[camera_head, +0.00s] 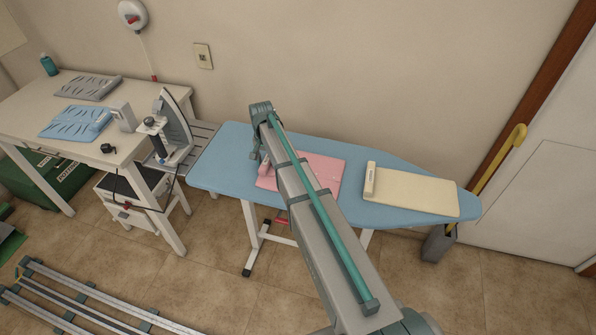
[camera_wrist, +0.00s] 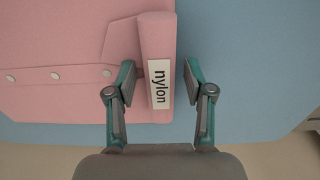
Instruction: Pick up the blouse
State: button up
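The blouse is the pink folded garment (camera_head: 326,173) lying flat on the blue ironing board (camera_head: 228,168). In the wrist view the blouse (camera_wrist: 60,45) has white buttons and a raised, rolled right edge with a white "nylon" label (camera_wrist: 160,84). My gripper (camera_wrist: 158,82) is open, one finger on each side of this labelled edge. There is a visible gap between the edge and the right finger; the left finger is over or close beside the pink cloth. I cannot tell how high the fingertips are. My arm hides part of the blouse in the head view.
A cream folded garment (camera_head: 415,193) lies to the right on the board. An iron (camera_head: 173,128) stands at the board's left end. A white table (camera_head: 30,105) at left holds blue (camera_head: 72,122) and grey (camera_head: 88,86) folded garments. A wall is behind the board.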

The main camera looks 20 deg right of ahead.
grip_shut()
